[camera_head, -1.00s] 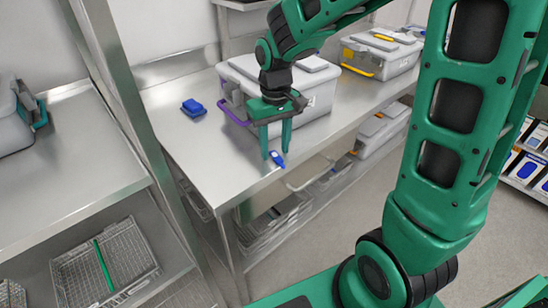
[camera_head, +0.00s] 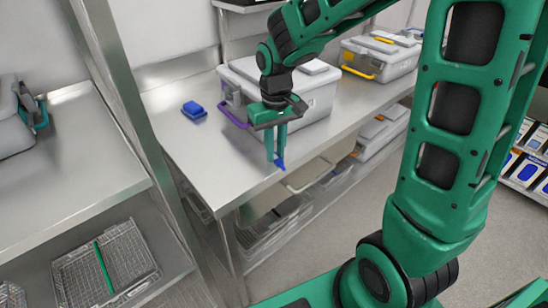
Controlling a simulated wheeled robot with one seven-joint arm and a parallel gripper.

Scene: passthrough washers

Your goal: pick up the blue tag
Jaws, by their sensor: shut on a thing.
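The blue tag (camera_head: 280,164) is a small blue piece at the front edge of the steel table (camera_head: 190,150). My gripper (camera_head: 276,158) points down over that edge, in front of the grey bin with the purple handle. Its green fingers are close together and shut on the tag. The fingers hide part of the tag, and I cannot tell whether it still touches the table.
The grey bin (camera_head: 315,95) stands right behind my gripper. A blue block (camera_head: 194,109) lies to its left. A bin with a yellow handle (camera_head: 380,60) stands farther back. A metal post (camera_head: 120,90) rises at the left. Wire baskets (camera_head: 105,275) sit below.

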